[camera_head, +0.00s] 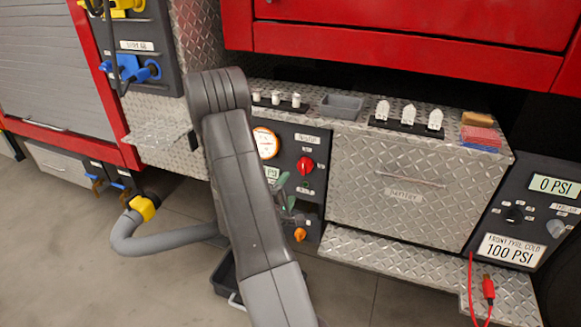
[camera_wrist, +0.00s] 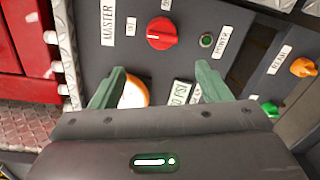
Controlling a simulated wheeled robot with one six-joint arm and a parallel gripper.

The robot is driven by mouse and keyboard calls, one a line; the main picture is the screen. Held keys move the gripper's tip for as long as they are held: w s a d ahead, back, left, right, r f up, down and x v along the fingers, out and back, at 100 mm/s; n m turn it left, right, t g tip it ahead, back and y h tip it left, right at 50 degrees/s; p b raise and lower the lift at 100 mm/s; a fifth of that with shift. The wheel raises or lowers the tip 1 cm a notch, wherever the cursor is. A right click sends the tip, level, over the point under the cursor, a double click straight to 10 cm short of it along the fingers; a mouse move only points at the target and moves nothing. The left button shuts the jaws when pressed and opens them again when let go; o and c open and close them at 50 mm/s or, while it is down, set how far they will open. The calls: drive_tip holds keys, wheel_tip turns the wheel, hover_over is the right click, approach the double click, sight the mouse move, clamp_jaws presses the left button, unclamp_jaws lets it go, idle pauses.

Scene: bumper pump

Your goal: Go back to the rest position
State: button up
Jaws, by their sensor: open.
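My gripper (camera_wrist: 160,78) has two green fingers spread apart with nothing between them. It faces the dark control panel (camera_wrist: 120,50). In the head view the green fingers (camera_head: 282,188) show just right of my grey arm, in front of the panel below the red knob (camera_head: 305,165). That knob, beside the MASTER label, also shows in the wrist view (camera_wrist: 161,33), beyond the fingertips. The round orange-rimmed gauge (camera_wrist: 136,92) and a small PSI display (camera_wrist: 181,92) are partly hidden behind the gripper. I cannot tell how far the fingertips are from the panel.
An orange knob (camera_head: 300,234) is low on the panel. A diamond-plate counter (camera_head: 350,119) holds small white parts, a grey tray (camera_head: 341,106) and sponges (camera_head: 480,137). A step (camera_head: 420,262) juts out below. A grey hose (camera_head: 165,243) lies left; red bodywork (camera_head: 400,45) overhangs.

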sight(301, 169)
drive_tip(key=x, duration=1.3)
drive_tip(key=shift+w+f, duration=0.2)
drive_tip(key=shift+w, duration=0.1)
drive_tip(key=shift+b, duration=0.3)
drive_tip(key=shift+s, duration=0.1)
